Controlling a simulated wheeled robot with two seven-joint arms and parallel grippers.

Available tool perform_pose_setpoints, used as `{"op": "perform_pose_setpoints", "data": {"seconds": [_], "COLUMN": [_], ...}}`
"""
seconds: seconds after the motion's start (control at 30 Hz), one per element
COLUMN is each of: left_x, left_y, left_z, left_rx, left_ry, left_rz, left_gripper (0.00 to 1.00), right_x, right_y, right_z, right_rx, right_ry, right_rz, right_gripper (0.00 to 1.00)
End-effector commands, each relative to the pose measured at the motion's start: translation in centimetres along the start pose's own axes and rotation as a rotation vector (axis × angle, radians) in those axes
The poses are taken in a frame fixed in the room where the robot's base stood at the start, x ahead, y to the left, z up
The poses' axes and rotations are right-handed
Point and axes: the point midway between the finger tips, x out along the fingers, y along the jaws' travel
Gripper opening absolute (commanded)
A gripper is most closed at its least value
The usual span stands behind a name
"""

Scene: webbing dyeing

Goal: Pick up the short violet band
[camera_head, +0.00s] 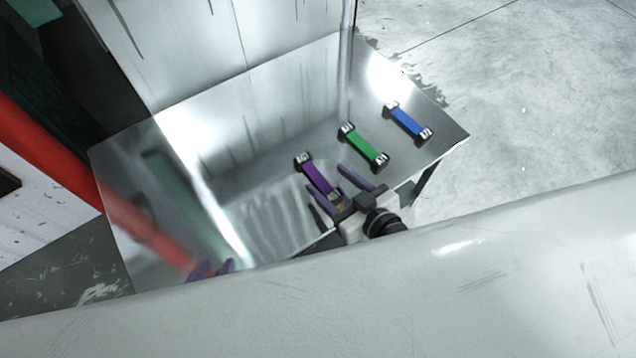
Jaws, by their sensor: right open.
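The short violet band (317,176) lies on a shiny metal table, with a dark, white-marked block at its far end and its near end partly hidden at my gripper. My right gripper (327,183) is open, its two purple fingers on either side of the near part of the band. I cannot tell whether the fingers touch it or how high they are. Purple fingertips of my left gripper (212,268) show at the table's lower left; the rest is hidden behind a large white surface.
A green band (363,146) and a blue band (407,123) lie to the right on the metal table (270,120), with similar end blocks. The table's right edge is close to the blue band. A pale upright panel (240,60) stands behind. The table's left part is clear.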

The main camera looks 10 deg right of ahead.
Motion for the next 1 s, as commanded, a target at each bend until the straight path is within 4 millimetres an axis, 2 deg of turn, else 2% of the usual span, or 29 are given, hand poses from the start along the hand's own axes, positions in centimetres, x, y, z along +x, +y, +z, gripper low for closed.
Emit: {"op": "perform_pose_setpoints", "data": {"seconds": [0.1,0.37,0.63,0.77,0.97,1.0], "left_x": [0.2,0.5,1.1,0.9,0.7,0.7], "left_y": [0.0,0.1,0.1,0.2,0.3,0.3], "left_z": [0.2,0.3,0.6,0.4,0.8,0.8], "left_rx": [-0.006,-0.014,-0.029,-0.035,-0.038,-0.038], "left_ry": [0.007,0.014,0.032,0.040,0.031,0.031], "left_rz": [0.002,0.004,0.009,0.012,0.013,0.013], "left_gripper": [0.31,0.31,0.31,0.31,0.31,0.31], "right_x": [2.1,4.4,8.3,9.2,9.2,9.2], "right_y": [0.0,0.0,-0.1,-0.1,-0.1,-0.1], "right_z": [-0.1,-0.1,0.0,0.0,-0.1,-0.1], "right_rx": [0.001,0.002,0.002,0.001,0.001,0.001], "right_ry": [0.003,0.000,0.000,-0.001,-0.002,-0.002], "right_rz": [0.000,0.000,0.000,0.000,0.000,0.000], "right_gripper": [0.58,0.58,0.58,0.58,0.58,0.54]}}
